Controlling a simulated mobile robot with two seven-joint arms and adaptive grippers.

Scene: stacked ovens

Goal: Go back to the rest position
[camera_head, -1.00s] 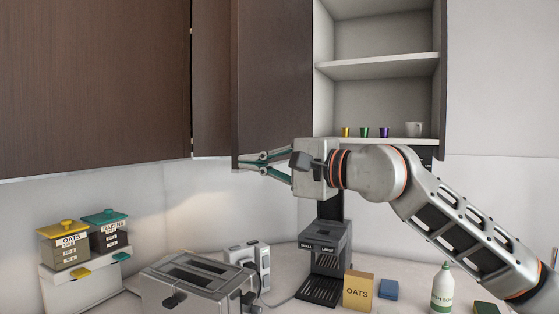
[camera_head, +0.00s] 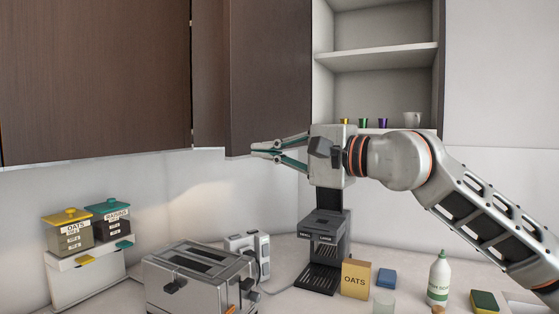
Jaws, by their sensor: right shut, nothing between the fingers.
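My right gripper (camera_head: 254,151) reaches in from the right and points left, with its fingertips together and nothing between them. It is just below the bottom edge of the open dark brown cabinet door (camera_head: 270,75). I cannot tell if it touches the door. The gripper body and wrist hide part of the lower shelf and the top of the coffee machine (camera_head: 325,250). My left gripper is not in view.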

